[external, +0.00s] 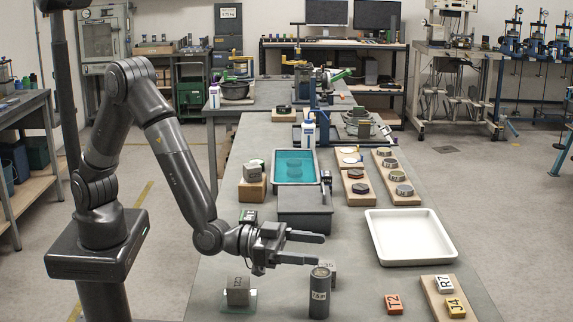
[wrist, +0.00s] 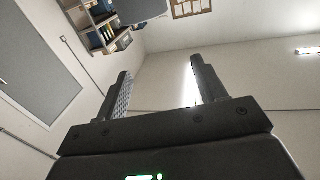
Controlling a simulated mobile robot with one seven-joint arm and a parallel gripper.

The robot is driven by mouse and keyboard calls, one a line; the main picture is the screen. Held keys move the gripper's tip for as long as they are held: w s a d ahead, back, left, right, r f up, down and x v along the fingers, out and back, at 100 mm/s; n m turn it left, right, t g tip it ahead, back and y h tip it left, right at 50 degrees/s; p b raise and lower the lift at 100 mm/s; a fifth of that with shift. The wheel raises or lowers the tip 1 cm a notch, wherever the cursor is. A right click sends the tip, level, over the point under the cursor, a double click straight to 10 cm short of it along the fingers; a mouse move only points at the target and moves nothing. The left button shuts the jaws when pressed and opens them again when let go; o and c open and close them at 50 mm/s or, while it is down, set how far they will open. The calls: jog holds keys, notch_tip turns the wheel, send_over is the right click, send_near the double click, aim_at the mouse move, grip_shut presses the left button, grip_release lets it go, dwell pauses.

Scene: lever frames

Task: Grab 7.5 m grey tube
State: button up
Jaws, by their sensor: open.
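A dark grey upright tube (external: 319,297) with a small pale label, which seems to read 7.5 m, stands near the front of the grey bench in the external view. My gripper (external: 320,250) is open and empty. Its fingers point right, one above the other in the picture, and appear just above the tube's top, apart from it. In the wrist view the two fingers of my gripper (wrist: 163,85) are spread with nothing between them. The tube does not show in the wrist view, which looks out at a wall and shelves.
A grey labelled block (external: 238,291) on a glass plate stands left of the tube; another labelled block (external: 329,267) is partly hidden behind it. An orange T2 block (external: 393,304) lies right. A white tray (external: 411,258), grey box (external: 305,212) and teal bath (external: 295,168) are farther back.

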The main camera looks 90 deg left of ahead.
aim_at(321, 272)
jog(key=f, duration=0.2)
jog(key=w+f, duration=0.1)
jog(key=f, duration=0.1)
jog(key=w+f, duration=0.1)
jog(key=f, duration=0.1)
jog(key=shift+w+d, duration=0.1)
jog(key=shift+d, duration=0.1)
jog(key=shift+w+d, duration=0.1)
jog(key=shift+w, duration=0.25)
jog(key=shift+r, duration=0.1)
grip_shut()
